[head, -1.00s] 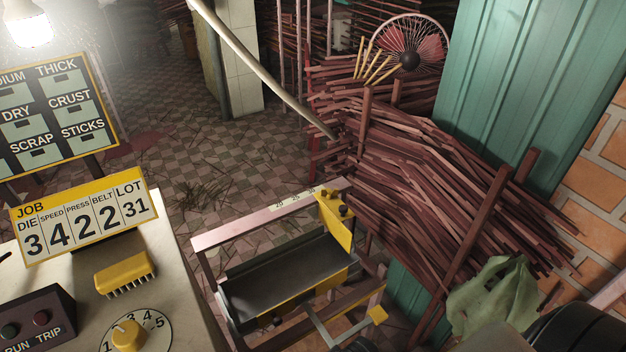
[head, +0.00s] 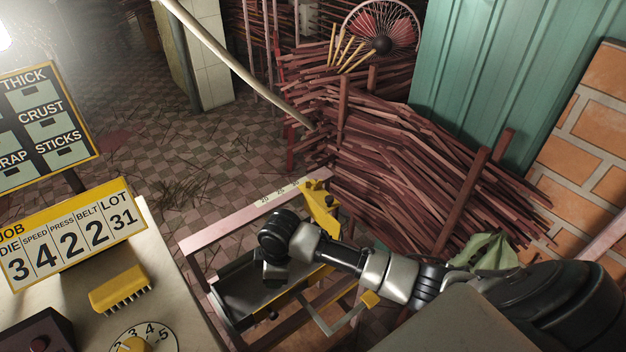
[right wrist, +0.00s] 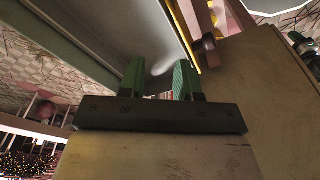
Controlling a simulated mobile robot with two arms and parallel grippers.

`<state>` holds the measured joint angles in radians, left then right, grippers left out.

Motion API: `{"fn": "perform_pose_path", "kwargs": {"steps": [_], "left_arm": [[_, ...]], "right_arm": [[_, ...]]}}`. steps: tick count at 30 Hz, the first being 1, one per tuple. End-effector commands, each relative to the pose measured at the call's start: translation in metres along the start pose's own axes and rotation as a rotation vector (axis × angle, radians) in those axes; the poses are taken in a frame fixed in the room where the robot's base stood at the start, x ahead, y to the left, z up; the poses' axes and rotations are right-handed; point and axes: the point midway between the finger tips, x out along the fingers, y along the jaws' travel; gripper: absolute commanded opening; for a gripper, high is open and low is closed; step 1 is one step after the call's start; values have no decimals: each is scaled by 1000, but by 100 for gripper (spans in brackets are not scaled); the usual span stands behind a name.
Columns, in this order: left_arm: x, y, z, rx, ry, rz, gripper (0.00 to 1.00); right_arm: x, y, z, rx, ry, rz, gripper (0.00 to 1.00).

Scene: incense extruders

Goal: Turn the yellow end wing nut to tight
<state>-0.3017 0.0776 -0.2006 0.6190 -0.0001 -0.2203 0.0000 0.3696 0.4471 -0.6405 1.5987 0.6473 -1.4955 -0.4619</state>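The yellow end bracket (head: 320,208) stands at the far right corner of the belt frame in the head view. Small knobs at its top are too small to tell which is the wing nut. In the right wrist view a yellow strip (right wrist: 182,32) shows at the upper middle, with a small dark knob (right wrist: 208,42) beside it. My right gripper (right wrist: 158,78) has two green fingers apart with nothing between them. In the head view my right arm reaches across the belt, and its wrist is left of and below the bracket, apart from it. My left gripper is not in view.
The dark belt (head: 238,290) lies in a pinkish frame (head: 235,218). A pile of brown sticks (head: 410,160) stands behind. The console with the job sign (head: 75,232) is at left.

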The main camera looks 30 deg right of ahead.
Motion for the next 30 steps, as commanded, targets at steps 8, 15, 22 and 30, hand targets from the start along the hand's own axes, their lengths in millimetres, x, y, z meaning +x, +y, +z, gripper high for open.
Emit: {"fn": "perform_pose_path", "kwargs": {"steps": [8,15,22,30], "left_arm": [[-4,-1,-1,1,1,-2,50],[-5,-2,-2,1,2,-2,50],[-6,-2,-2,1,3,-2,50],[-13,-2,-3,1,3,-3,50]], "right_arm": [[-88,134,26,-116,-149,2,33],[-176,207,61,-92,-174,-2,33],[-200,224,74,-78,-168,-6,33],[-160,223,81,-78,-169,-8,33]]}}
